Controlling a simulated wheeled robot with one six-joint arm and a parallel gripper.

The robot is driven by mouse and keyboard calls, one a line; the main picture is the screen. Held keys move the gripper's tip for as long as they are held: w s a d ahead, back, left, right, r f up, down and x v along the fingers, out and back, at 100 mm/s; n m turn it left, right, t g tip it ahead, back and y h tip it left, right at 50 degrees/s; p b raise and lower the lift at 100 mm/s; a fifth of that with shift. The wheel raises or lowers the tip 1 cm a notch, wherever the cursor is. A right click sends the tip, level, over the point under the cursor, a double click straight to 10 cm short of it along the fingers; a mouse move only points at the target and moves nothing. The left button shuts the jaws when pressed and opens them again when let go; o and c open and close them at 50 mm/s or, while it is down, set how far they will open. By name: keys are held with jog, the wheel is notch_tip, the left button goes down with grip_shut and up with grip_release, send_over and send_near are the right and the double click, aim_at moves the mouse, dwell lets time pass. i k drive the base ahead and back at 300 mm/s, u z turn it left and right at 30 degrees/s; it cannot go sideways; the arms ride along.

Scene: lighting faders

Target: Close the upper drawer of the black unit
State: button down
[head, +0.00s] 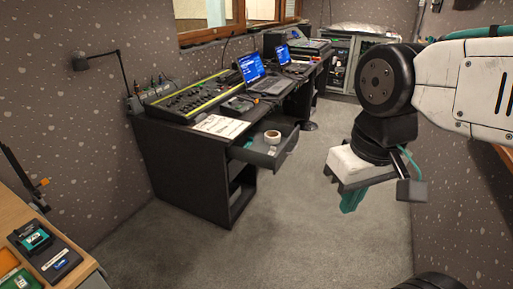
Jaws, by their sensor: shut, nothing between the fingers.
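The black unit (182,172) is a dark desk standing along the left wall. Its upper drawer (264,158) is pulled out toward the right, and a roll of white tape (272,137) and a small teal item lie in it. Below the drawer is an open compartment with a shelf. My gripper (349,203) hangs from my arm at the right, in the air, apart from the drawer and to the right of it. Its teal fingers point down and are shut, with nothing held.
On the desk are a fader console (190,97), laptops (265,84) and a white sheet (221,126). A wooden table (50,250) with small cases is at the lower left. Carpet (250,255) is clear between the desk and the right wall.

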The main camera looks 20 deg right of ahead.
aim_at(256, 154)
jog(key=u, duration=0.2)
jog(key=i, duration=1.5)
jog(key=z, duration=1)
jog(key=i, duration=0.25)
jog(key=z, duration=0.1)
